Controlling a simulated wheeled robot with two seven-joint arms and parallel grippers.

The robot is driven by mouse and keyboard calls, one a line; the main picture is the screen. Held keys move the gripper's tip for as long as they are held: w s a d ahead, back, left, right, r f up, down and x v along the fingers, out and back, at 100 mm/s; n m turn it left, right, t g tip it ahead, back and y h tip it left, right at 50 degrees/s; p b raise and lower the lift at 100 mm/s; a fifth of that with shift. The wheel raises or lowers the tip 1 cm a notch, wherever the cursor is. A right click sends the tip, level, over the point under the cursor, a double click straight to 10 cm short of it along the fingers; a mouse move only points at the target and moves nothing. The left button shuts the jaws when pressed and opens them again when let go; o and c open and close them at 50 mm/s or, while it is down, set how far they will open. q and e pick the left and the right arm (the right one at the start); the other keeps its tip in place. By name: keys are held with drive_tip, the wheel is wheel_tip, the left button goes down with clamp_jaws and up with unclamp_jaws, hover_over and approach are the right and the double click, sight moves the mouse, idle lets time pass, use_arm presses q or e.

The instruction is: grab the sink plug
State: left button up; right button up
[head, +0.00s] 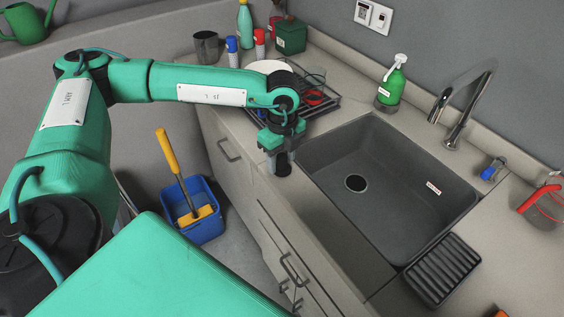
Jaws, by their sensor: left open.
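My left gripper (283,166) points down over the counter strip at the left edge of the sink. It is open. A small dark round thing (283,170) shows between and just below its fingers; it may be the sink plug, but it is partly hidden and I cannot tell whether the fingers touch it. The dark grey sink (400,205) lies to the right, empty, with a round drain (355,183) in its floor. My right gripper is not in view.
A dish rack (322,108) with a plate stands behind my gripper. A green soap bottle (391,88) and the tap (462,110) stand behind the sink. A ribbed black tray (440,270) sits at its front right. A blue bucket (196,228) is on the floor.

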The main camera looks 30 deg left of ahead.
use_arm(q)
drive_tip(key=shift+f, duration=0.25)
drive_tip(key=c, duration=1.1)
drive_tip(key=shift+r, duration=0.1)
